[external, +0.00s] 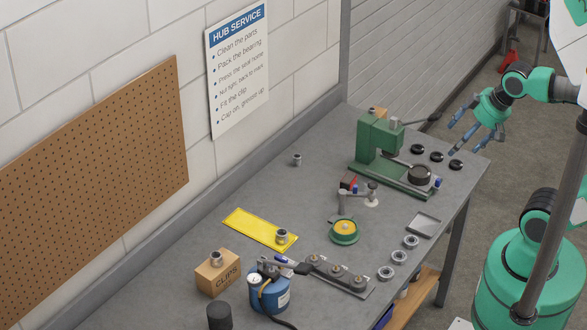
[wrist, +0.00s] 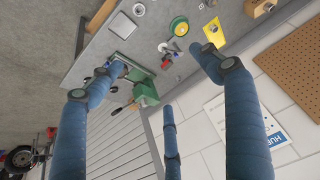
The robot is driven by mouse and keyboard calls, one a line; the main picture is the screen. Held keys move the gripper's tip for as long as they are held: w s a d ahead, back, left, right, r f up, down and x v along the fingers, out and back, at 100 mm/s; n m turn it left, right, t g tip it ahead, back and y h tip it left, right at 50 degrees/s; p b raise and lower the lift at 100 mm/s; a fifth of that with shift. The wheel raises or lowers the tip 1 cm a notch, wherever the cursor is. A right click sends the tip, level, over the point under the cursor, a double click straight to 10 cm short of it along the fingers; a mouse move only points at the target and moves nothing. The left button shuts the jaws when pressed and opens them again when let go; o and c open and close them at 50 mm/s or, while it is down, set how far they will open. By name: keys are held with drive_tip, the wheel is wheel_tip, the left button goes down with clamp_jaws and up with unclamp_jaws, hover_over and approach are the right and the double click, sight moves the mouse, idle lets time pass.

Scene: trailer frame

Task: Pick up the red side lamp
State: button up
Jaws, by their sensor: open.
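A small dark-and-red item (external: 347,182) lies on the grey bench beside the green press, with a bit of blue on it. It is the only red thing I see on the bench, but it is too small to tell for sure that it is the red side lamp. Red also shows in the wrist view (wrist: 166,63), between my fingers and beyond them. My gripper (external: 464,137) has three blue fingers, spread open and empty. It hangs by the bench's far right end, to the right of the press and apart from the red item. The fingers also show large in the wrist view (wrist: 160,76).
The green press (external: 376,145) stands between my gripper and the red item. Black caps (external: 437,156) lie right of it.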

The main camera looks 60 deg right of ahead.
drive_tip(key=w+f, duration=0.3)
drive_tip(key=w, duration=1)
drive_tip(key=n+g, duration=0.1)
drive_tip(key=n, duration=0.1)
hover_over(350, 177)
drive_tip(key=s, duration=0.4)
wheel_tip(350, 177, down, 24)
drive_tip(key=shift+s+d+f+y+b, duration=0.1)
drive_tip(key=shift+s+d+y+b, duration=0.15)
drive_tip(key=shift+y+b, duration=0.1)
drive_tip(key=shift+f, duration=0.1)
drive_tip(key=shift+b+x, duration=0.75)
drive_tip(key=shift+x, duration=3.5)
drive_tip(key=shift+f, duration=0.1)
drive_tip(key=shift+b+x, duration=0.6)
drive_tip(key=shift+x, duration=1.9)
drive_tip(key=shift+s, duration=0.2)
